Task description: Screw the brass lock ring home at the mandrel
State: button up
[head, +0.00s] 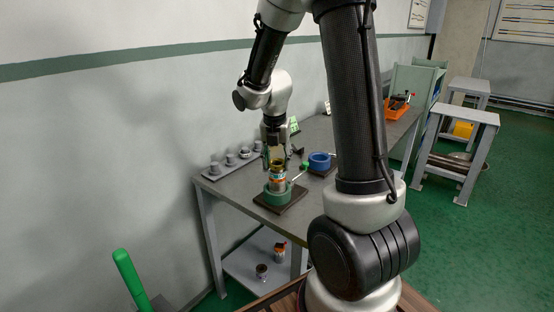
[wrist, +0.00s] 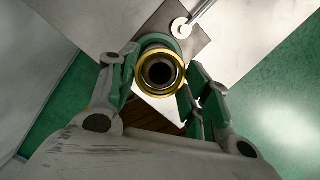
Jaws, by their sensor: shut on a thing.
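The brass lock ring (head: 277,162) shows as a gold band at the top of the upright mandrel (head: 277,181), which has silver and orange bands. The mandrel stands in a green vise (head: 270,197) on a dark base plate. My gripper (head: 276,158) points down from above with its fingers on both sides of the ring, shut on it. In the wrist view the ring (wrist: 160,95) lies between the green-padded fingers, around a dark round opening. How far the ring sits on the thread cannot be told.
A blue round vise (head: 320,161) stands right of the green one on the grey bench (head: 240,180). Several grey fittings (head: 230,160) line the bench's wall side. An orange tray (head: 396,107) sits at the far end. Two parts (head: 279,251) are on the lower shelf.

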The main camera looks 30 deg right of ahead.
jog(key=shift+f, duration=0.45)
jog(key=o, duration=1.1)
